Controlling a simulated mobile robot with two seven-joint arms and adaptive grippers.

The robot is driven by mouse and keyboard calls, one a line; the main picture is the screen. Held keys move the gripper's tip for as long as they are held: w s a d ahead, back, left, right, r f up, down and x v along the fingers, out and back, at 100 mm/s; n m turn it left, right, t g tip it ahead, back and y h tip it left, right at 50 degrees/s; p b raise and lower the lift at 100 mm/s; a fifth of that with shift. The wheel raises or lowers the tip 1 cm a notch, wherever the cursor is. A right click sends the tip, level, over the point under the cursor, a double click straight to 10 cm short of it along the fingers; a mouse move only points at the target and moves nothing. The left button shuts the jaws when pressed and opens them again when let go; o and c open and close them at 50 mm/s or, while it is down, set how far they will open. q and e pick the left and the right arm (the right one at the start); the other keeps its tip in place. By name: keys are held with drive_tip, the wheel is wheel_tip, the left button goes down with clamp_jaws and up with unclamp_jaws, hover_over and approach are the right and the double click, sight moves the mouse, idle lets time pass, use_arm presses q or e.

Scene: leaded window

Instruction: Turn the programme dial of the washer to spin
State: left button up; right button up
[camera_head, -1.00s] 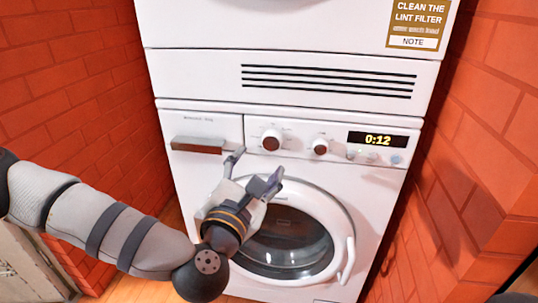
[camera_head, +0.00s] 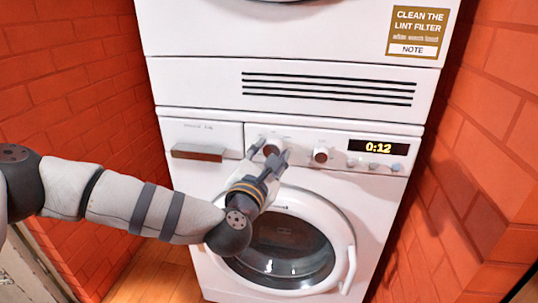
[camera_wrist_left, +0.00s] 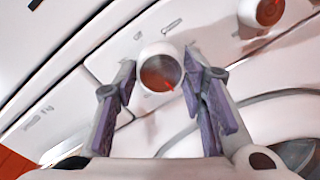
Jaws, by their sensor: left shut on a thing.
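The washer (camera_head: 180,180) has two white dials with brown faces on its control panel. The left dial (camera_head: 271,147) is partly covered by my gripper; it also shows in the left wrist view (camera_wrist_left: 160,70), with a red pointer mark aimed toward the lower right. My left gripper (camera_head: 270,153) is at this dial, one finger on each side, shut on it. The right dial (camera_head: 321,155) stands free and shows at the top right of the left wrist view (camera_wrist_left: 268,11). The markings around the dials are too small to read. My right gripper is not in view.
A display (camera_head: 377,147) reads 0:12, with small buttons below it. A drawer with a brown handle (camera_head: 198,152) is left of the dials. The round door (camera_head: 335,230) is below. Brick walls (camera_head: 70,100) close in on both sides.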

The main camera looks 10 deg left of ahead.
use_arm(q)
drive_tip(key=shift+r+m, duration=0.1)
drive_tip(key=shift+m, duration=0.2)
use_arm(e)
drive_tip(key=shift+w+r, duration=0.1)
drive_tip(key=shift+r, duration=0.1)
